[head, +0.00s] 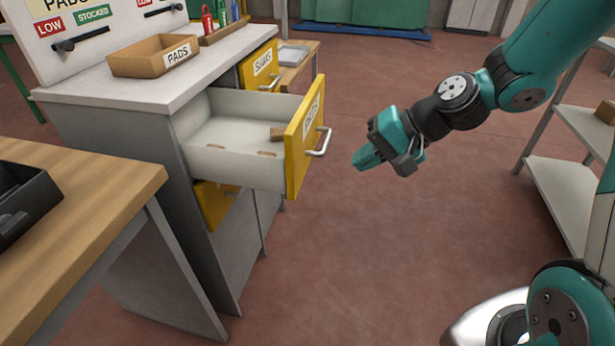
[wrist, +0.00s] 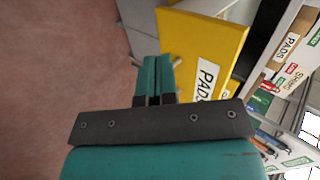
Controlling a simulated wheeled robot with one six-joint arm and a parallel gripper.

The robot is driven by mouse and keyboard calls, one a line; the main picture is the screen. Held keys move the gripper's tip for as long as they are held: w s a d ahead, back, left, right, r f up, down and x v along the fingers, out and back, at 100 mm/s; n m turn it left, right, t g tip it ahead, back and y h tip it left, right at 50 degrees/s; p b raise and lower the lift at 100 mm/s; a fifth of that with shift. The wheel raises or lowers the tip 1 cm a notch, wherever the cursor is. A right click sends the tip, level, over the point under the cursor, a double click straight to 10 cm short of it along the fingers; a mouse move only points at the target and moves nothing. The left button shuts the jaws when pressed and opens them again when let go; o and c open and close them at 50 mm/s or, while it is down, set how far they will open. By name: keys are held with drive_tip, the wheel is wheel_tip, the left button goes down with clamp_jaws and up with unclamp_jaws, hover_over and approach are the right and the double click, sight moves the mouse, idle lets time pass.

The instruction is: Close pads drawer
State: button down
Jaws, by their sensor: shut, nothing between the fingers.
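The pads drawer (head: 305,135) is pulled well out of the grey cabinet, with a yellow front, a white label and a metal bar handle (head: 320,143). A small brown block and a few flat brown pieces lie inside it. My gripper (head: 366,158) is shut and empty, to the right of the drawer front and apart from it in the head view. In the wrist view the shut fingers (wrist: 152,75) point toward the yellow drawer front (wrist: 205,50), whose label reads PADS; the handle is mostly hidden behind the fingers.
A cardboard PADS tray (head: 140,62) stands on the cabinet top. Another yellow drawer (head: 258,65) is at the far side, and a lower one (head: 213,203) shows below. A wooden bench (head: 80,200) is at the left, a shelf (head: 560,190) at the right. The floor between is clear.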

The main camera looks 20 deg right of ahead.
approach(295, 182)
drive_tip(key=shift+m, duration=0.4)
drive_tip(key=x, duration=0.5)
drive_tip(key=shift+s+d+f, duration=0.1)
drive_tip(key=shift+s+f, duration=0.05)
drive_tip(key=shift+f, duration=0.45)
drive_tip(key=shift+w+a+f, duration=0.1)
drive_tip(key=shift+w+a, duration=0.25)
drive_tip(key=shift+a, duration=0.25)
drive_tip(key=shift+a, duration=0.1)
